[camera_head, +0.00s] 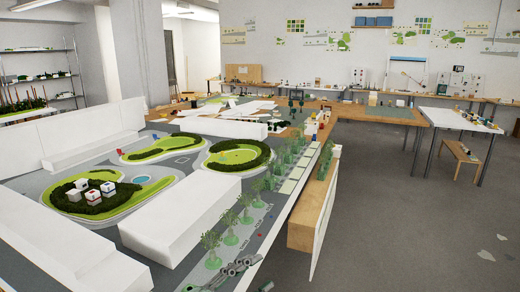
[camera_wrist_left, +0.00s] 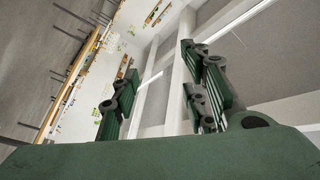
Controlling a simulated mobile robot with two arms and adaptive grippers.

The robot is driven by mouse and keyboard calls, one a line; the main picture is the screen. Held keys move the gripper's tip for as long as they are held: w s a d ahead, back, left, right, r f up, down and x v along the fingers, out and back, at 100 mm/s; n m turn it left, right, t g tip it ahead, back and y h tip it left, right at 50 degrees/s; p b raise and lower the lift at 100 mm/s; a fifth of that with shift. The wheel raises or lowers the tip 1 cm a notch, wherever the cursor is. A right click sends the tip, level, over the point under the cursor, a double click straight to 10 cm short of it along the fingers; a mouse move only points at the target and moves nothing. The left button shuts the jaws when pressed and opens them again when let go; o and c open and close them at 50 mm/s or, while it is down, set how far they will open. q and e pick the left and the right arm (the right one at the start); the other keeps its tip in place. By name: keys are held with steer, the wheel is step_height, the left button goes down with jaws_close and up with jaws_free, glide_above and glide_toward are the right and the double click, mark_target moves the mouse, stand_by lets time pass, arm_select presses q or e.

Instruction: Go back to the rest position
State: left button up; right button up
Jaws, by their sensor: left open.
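My left gripper (camera_head: 240,268) shows small and dark green at the bottom edge of the head view, in front of the near edge of the landscape model (camera_head: 212,252). In the left wrist view, the two jaws of my left gripper (camera_wrist_left: 160,75) stand wide apart with nothing between them. Behind them are a wall and the ceiling, seen tilted.
The model carries white blocks (camera_head: 195,205), green islands (camera_head: 238,155) and a row of small trees (camera_head: 211,240) near my left gripper. A wooden side panel (camera_head: 312,208) bounds it on the right. Grey floor (camera_head: 420,235) is open beyond, with a small stool (camera_head: 462,152).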

arm_select(q)
steer(key=w+a+f+n+t+y, duration=0.2)
steer(key=a+n+t+y, duration=0.5)
steer(key=a+n+y, duration=0.55)
steer(key=s+a+f+n+g+y, duration=0.4)
steer(key=a+f+n, duration=0.15)
steer(key=f, duration=0.25)
steer(key=s+f+g, duration=0.6)
steer(key=s+f, duration=0.2)
steer(key=s, duration=0.4)
steer(key=s+f+g, duration=0.6)
steer(key=s+f, duration=0.2)
steer(key=s, duration=0.4)
step_height(320, 180, down, 25)
steer(key=s+a+g, duration=0.1)
steer(key=s, duration=0.1)
steer(key=s+a+f+g, duration=0.1)
steer(key=s+a+f, duration=0.2)
steer(key=s+f, duration=1.3)
steer(key=shift+s+f+h, duration=0.15)
steer(key=shift+s+h, duration=0.2)
steer(key=shift+s, duration=0.1)
